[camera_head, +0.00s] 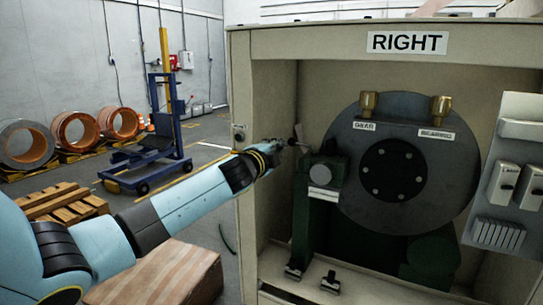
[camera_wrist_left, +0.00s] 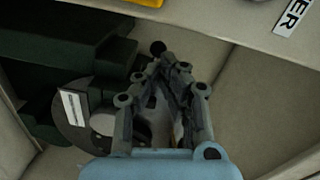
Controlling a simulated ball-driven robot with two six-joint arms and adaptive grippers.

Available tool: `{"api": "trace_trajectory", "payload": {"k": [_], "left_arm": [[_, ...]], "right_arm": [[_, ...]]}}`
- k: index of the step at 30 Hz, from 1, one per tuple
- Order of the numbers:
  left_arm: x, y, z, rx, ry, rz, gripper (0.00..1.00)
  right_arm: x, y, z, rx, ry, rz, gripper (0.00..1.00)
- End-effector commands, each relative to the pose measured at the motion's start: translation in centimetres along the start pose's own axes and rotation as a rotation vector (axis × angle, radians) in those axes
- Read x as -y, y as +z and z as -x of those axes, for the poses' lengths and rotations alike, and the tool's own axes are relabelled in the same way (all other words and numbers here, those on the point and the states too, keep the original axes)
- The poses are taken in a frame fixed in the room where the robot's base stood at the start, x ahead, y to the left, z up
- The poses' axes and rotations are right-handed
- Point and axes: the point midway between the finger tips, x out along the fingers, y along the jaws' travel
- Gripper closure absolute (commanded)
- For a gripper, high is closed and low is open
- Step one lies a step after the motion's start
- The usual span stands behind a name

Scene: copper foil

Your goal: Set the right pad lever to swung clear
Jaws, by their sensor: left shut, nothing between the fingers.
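The cabinet labelled RIGHT (camera_head: 408,43) stands open in front of me. Inside is a large dark round disc (camera_head: 354,195) with a bolted hub. A small dark housing (camera_head: 329,170) sits at its left, and a thin lever (camera_head: 298,132) rises beside it. My left gripper (camera_head: 284,144) is shut and empty at the left opening of the cabinet, close to the lever. In the left wrist view its fingertips (camera_wrist_left: 168,62) are together, beside a round black knob (camera_wrist_left: 158,47). I cannot tell whether they touch it. My right gripper is not in view.
The cabinet's left post (camera_head: 243,190) is close to my left forearm. A grey panel (camera_head: 515,165) with switches is at the right. Two brass cups (camera_head: 368,103) top the disc. Copper coils (camera_head: 75,131), a blue lift (camera_head: 160,135) and pallets stand at the left.

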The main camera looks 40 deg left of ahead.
Motion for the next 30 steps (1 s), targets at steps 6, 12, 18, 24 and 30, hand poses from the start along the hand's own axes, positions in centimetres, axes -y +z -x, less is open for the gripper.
{"api": "trace_trajectory", "payload": {"k": [6, 12, 18, 24, 30], "left_arm": [[-0.1, 0.0, 4.4, -0.001, 0.001, -0.002, 1.00], [0.0, 0.0, 6.4, 0.000, 0.001, -0.001, 1.00], [0.1, -0.1, 6.7, 0.000, -0.001, 0.001, 1.00], [0.0, 0.0, 6.7, 0.000, 0.000, 0.001, 1.00], [0.0, 0.0, 6.7, 0.000, 0.000, 0.001, 1.00]], "right_arm": [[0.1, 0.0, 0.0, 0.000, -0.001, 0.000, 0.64], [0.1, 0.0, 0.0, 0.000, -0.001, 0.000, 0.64], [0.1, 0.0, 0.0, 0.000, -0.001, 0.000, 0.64], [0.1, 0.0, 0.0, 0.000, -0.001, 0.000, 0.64], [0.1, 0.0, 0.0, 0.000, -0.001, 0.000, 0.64]]}}
